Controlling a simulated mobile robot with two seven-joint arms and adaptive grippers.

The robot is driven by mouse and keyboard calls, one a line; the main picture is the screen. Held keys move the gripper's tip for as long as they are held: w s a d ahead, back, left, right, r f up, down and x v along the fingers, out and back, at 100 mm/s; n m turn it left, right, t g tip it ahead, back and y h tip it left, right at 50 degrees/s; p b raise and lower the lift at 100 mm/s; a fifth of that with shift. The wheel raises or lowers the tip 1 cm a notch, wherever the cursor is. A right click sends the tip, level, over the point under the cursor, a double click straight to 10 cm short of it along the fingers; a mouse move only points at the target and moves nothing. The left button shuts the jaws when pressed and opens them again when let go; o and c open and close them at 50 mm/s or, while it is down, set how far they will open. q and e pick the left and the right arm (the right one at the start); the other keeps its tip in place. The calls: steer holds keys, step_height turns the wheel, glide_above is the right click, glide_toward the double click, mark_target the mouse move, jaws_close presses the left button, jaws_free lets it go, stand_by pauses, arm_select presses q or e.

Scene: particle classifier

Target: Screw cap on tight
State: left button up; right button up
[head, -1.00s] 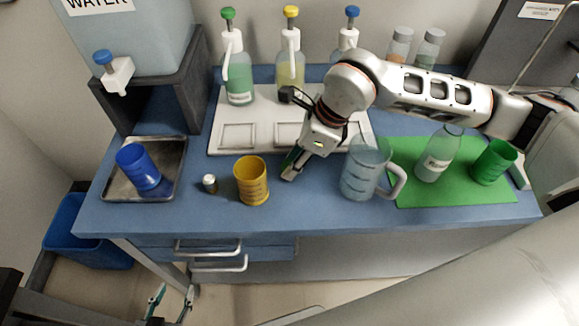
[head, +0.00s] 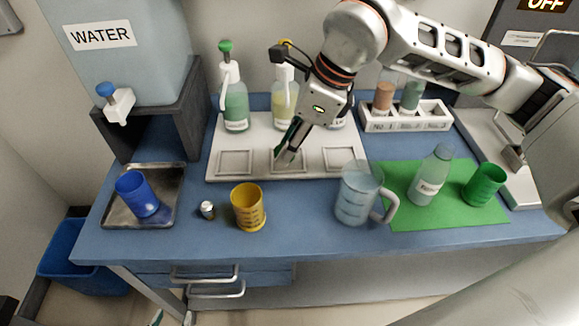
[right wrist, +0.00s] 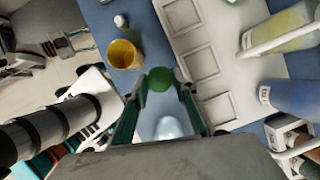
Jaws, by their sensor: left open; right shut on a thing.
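A clear bottle (head: 428,180) with a white label stands upright on the green mat; its narrow neck shows no coloured cap. My right gripper (head: 285,162) points down over the middle of the white tray in the head view, left of the bottle and well apart from it. In the right wrist view, the right gripper (right wrist: 163,85) is shut on a round green thing (right wrist: 160,77), which looks like a cap, between its fingertips. In the head view this piece is hard to make out. My left gripper (head: 172,317) is open; only its fingertips show at the bottom edge.
A clear jug (head: 354,195) stands between the right gripper and the bottle. A green cup (head: 485,185) is right of the bottle. A yellow cup (head: 248,207), small vial (head: 207,210) and blue cup (head: 137,194) stand left. Pump bottles (head: 235,105) stand behind on the white tray (head: 340,140).

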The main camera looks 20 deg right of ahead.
step_height(320, 180, up, 5)
steer(key=shift+f, duration=0.1)
arm_select(q)
steer(key=shift+s, duration=0.15)
arm_select(e)
steer(key=shift+r, duration=0.6)
arm_select(q)
steer(key=shift+r, duration=0.1)
